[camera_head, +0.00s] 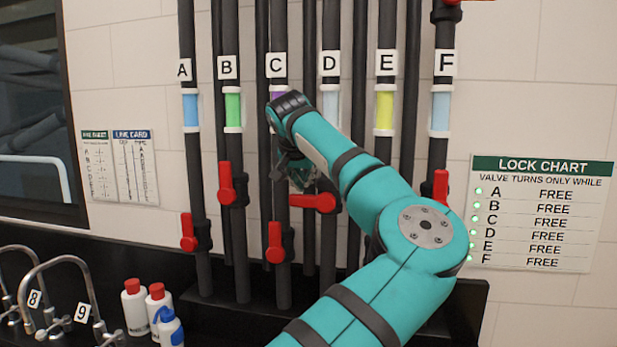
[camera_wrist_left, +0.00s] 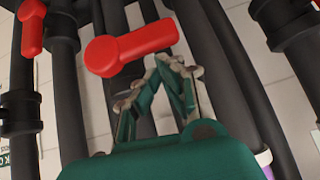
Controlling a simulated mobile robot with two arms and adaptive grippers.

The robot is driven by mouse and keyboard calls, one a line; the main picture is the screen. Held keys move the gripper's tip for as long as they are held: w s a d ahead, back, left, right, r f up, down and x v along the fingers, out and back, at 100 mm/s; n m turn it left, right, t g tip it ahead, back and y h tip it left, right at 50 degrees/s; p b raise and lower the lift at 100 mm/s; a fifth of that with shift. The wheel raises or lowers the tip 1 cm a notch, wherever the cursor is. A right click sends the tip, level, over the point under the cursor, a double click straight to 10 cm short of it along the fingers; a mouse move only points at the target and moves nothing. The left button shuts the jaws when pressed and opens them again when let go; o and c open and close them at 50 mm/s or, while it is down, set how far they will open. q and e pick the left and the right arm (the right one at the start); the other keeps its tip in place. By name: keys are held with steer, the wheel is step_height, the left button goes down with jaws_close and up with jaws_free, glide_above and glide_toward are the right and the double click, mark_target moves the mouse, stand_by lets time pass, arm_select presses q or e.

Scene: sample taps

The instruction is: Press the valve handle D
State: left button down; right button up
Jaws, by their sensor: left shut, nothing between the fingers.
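The red valve handle D (camera_head: 313,202) lies level on the pipe under label D (camera_head: 330,64), its lever pointing left. In the left wrist view, where the scene appears upside down, a level red handle (camera_wrist_left: 135,48), seemingly D, is just beyond the fingertips. My left gripper (camera_head: 298,178) is just above the lever in the head view, partly hidden by my wrist. In the wrist view its fingers (camera_wrist_left: 170,62) meet at the tips, with nothing between them. I cannot tell whether they touch the handle. My right gripper is not in view.
Red handles A (camera_head: 188,232), B (camera_head: 227,183), C (camera_head: 274,242) and F (camera_head: 440,188) stand upright. My arm hides handle E. The lock chart (camera_head: 541,215) reads FREE for every valve, with green lamps. Bottles (camera_head: 135,308) and curved taps (camera_head: 75,270) stand lower left.

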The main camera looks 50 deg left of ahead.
arm_select(q)
steer(key=shift+s+a+f, duration=0.1)
steer(key=shift+a+f, duration=0.05)
steer(key=shift+f, duration=0.15)
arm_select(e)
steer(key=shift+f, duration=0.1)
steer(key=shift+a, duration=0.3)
